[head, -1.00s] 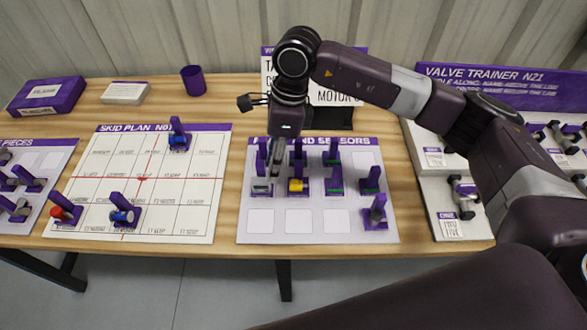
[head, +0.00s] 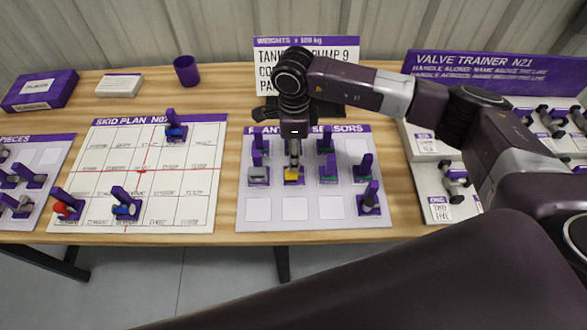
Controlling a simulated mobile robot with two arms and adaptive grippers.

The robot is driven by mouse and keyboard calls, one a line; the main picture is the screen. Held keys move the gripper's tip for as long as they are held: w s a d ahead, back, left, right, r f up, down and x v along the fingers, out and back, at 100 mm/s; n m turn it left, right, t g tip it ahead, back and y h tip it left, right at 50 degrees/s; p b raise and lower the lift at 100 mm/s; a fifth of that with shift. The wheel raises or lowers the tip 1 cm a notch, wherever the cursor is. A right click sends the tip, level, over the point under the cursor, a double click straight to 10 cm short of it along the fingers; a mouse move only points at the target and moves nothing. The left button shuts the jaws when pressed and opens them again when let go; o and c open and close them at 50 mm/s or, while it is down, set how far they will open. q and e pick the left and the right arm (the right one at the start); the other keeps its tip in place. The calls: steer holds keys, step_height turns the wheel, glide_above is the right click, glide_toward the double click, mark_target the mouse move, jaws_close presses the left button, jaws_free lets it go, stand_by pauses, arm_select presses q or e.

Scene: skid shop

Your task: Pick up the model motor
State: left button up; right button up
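On the white board with a purple header (head: 313,210), small model pieces stand on purple brackets. One has a yellow body (head: 293,175), another a grey body (head: 258,175), and others have green parts (head: 328,174). No readable label tells which piece is the model motor. My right gripper (head: 294,162) points straight down at the yellow piece. Its fingers are right over or around the top of that piece and partly hide it. I cannot tell whether they touch it or how far they are apart. My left gripper is not in view.
A skid plan sheet (head: 95,165) with several pieces lies left on the wooden table (head: 228,95). A purple cup (head: 187,70), a purple box (head: 40,90) and a weights sign (head: 330,46) stand behind. A valve trainer panel (head: 500,66) is at right.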

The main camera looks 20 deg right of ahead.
steer(key=shift+c, duration=0.2)
jaws_close()
steer(key=shift+r, duration=0.1)
